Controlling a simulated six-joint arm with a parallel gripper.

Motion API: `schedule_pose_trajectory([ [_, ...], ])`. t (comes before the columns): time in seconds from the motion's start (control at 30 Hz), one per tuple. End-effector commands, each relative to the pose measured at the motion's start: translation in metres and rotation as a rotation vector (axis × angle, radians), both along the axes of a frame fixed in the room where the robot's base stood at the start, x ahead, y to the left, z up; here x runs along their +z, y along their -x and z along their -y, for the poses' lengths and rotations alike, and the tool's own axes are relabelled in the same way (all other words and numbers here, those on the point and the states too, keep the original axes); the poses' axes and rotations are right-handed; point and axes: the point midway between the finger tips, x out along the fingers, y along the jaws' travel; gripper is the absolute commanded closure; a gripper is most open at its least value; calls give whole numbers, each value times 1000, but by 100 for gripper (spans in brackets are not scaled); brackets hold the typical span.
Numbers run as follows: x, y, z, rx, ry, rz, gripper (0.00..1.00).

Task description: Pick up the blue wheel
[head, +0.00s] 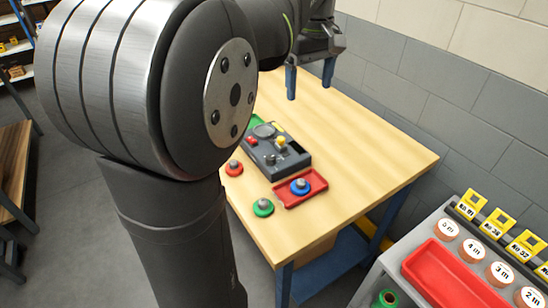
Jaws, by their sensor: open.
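The blue wheel (301,186) has a grey hub and sits in a small red tray (315,192) on the wooden table. My gripper (311,83) has two blue fingers, spread apart and empty. It is over the far part of the table, well away from the blue wheel, higher in the picture and slightly to the right. A red wheel (234,169) and a green wheel (263,208) lie on the table to the left of the tray.
A dark grey block with a yellow knob (281,142) stands just behind the red tray. A grey cart (411,260) with labelled round pieces stands at right. The table's right side is clear, near a block wall (440,110).

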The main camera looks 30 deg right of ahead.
Motion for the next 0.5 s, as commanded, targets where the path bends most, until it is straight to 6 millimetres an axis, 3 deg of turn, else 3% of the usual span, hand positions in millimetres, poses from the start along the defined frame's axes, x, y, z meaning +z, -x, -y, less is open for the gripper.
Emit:
schedule_pose_trajectory([
  [0.3,-114,-2,2,234,-7,-4,22],
  [0.5,-149,0,0,290,-4,-2,22],
])
